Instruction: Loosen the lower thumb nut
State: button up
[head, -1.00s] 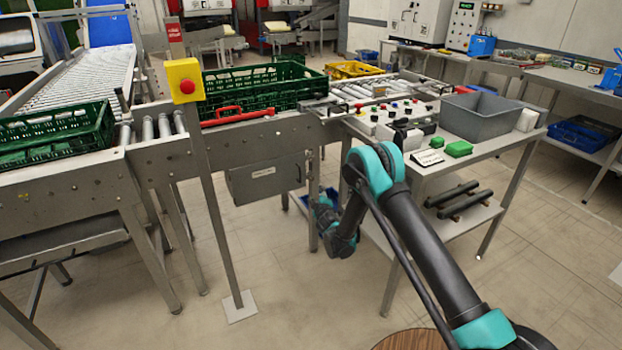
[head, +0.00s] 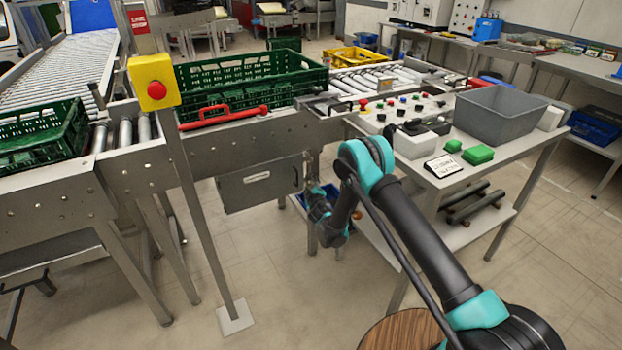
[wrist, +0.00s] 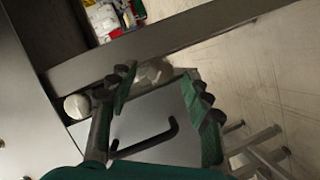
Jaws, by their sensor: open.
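My gripper (wrist: 160,88) is open and empty in the wrist view, its two dark green fingers spread apart. A grey panel with a black bar handle (wrist: 150,142) lies behind and between them. A pale rounded knob-like part (wrist: 76,107) is left of the left finger, and a blurred rounded part (wrist: 153,72) shows between the fingertips. I cannot tell whether either is the lower thumb nut. In the head view, the grey panel (head: 258,185) hangs under the conveyor, and my gripper is beside its right end, too small and partly hidden to make out. No thumb nut is clear there.
A steel conveyor leg (head: 312,165) stands close to my gripper. A post with a yellow-and-red stop button (head: 153,82) stands in front of the conveyor. A side table (head: 535,150) with a grey bin (head: 505,112) is on the right. Open floor lies below the panel.

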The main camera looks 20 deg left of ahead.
jog(key=shift+w+a, duration=0.25)
jog(key=shift+w, duration=0.15)
grip_shut()
jog(key=shift+s+f+n+t, duration=0.15)
jog(key=shift+n+t, duration=0.3)
jog(key=shift+n, duration=0.45)
jog(key=shift+w+f+n+t, duration=0.15)
jog(key=shift+n+t, duration=0.3)
jog(key=shift+n, duration=0.45)
jog(key=shift+s, duration=0.1)
grip_release()
jog(key=shift+r, duration=0.1)
